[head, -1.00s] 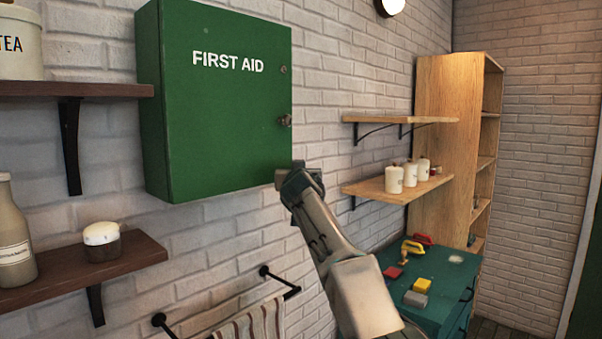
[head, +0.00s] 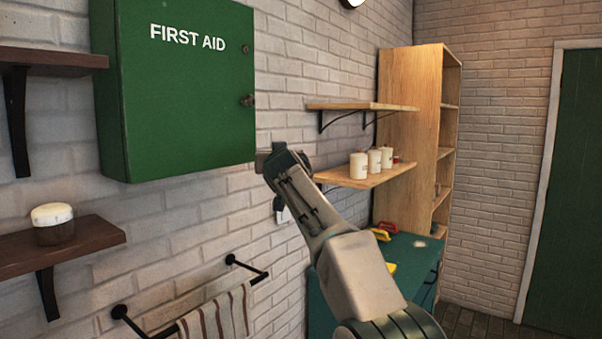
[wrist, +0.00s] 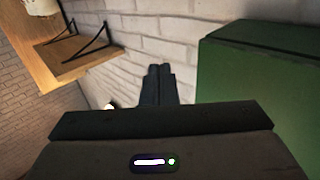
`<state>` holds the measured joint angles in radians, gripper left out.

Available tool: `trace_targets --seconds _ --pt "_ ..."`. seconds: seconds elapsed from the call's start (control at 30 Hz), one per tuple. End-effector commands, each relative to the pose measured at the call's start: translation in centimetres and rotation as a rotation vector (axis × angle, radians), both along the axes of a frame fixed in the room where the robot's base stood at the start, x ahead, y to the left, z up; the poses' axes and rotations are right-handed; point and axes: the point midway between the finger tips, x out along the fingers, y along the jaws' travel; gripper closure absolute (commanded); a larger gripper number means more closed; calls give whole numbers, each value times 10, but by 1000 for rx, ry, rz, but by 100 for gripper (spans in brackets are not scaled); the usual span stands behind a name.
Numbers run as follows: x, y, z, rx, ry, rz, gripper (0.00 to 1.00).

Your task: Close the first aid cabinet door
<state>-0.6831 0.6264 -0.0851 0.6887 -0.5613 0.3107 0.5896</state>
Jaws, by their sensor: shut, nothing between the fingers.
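The green first aid cabinet (head: 180,110) hangs on the brick wall in the head view. Its door lies flush with the body, and I see no gap along its edges. A small knob (head: 247,100) is on the door's right side. My gripper (head: 262,160) is just off the cabinet's lower right corner; whether it touches cannot be told. In the wrist view my gripper's fingers (wrist: 158,72) are together and empty, pointing along the wall. The cabinet (wrist: 255,90) fills the right of that view, apart from the fingers.
Wooden shelves (head: 365,178) with white canisters are right of my arm, beside a tall bookcase (head: 410,140). A teal chest (head: 405,262) stands below. A towel rail (head: 250,278) is under the cabinet, and dark shelves (head: 70,248) are at left.

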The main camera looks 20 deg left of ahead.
Motion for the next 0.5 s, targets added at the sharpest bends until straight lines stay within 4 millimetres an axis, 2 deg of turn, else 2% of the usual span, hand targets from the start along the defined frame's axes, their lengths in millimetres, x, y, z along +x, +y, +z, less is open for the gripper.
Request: trace_targets --seconds 0.3,0.5 --pt "-21 -46 -2 3 -1 4 100" --pt "-29 -69 0 2 1 4 100"
